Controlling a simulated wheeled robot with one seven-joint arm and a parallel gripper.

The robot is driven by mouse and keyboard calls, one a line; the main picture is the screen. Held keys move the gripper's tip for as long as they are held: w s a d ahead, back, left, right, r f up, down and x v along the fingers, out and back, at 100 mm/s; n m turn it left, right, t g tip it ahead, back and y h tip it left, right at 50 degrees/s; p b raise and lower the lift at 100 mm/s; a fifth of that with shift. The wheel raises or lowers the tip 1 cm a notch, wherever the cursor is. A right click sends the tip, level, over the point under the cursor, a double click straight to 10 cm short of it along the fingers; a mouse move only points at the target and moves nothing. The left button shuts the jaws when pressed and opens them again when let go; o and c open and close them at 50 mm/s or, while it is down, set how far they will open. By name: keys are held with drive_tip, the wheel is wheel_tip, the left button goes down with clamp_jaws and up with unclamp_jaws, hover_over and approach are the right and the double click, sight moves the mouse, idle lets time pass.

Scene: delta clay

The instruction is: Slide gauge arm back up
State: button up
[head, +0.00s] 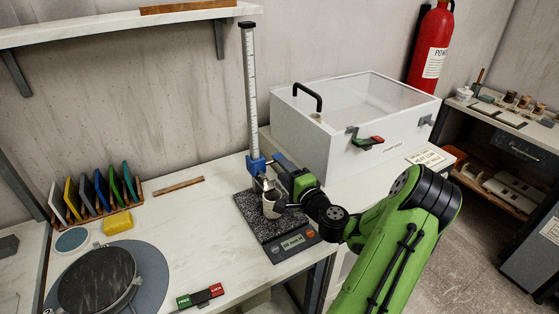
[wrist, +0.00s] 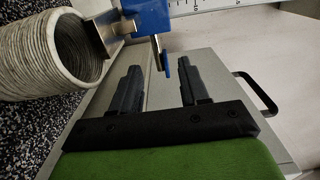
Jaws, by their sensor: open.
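The gauge is an upright ruled column (head: 250,90) on a speckled stone base with a display. Its blue slider (head: 256,165) sits low on the column and also shows in the wrist view (wrist: 153,15). A metal gauge arm (wrist: 104,33) reaches from the slider to the rim of a pale ribbed clay cup (head: 271,204), which lies large at the left of the wrist view (wrist: 45,55); whether they touch is unclear. My gripper (wrist: 160,68) is open just beside the slider, with a blue tab near its fingertips. My wrist partly hides this in the head view.
A white box with a clear lid (head: 350,100) stands right behind the gauge. A shelf (head: 120,24) overhangs at upper left. A turntable (head: 97,275), a rack of coloured tiles (head: 95,195) and a yellow sponge (head: 117,222) are left. The counter between is mostly clear.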

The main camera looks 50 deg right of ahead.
drive_tip(key=x, duration=0.3)
drive_tip(key=shift+w+d, duration=0.15)
drive_tip(key=shift+w, duration=0.15)
drive_tip(key=shift+c, duration=0.2)
clamp_jaws()
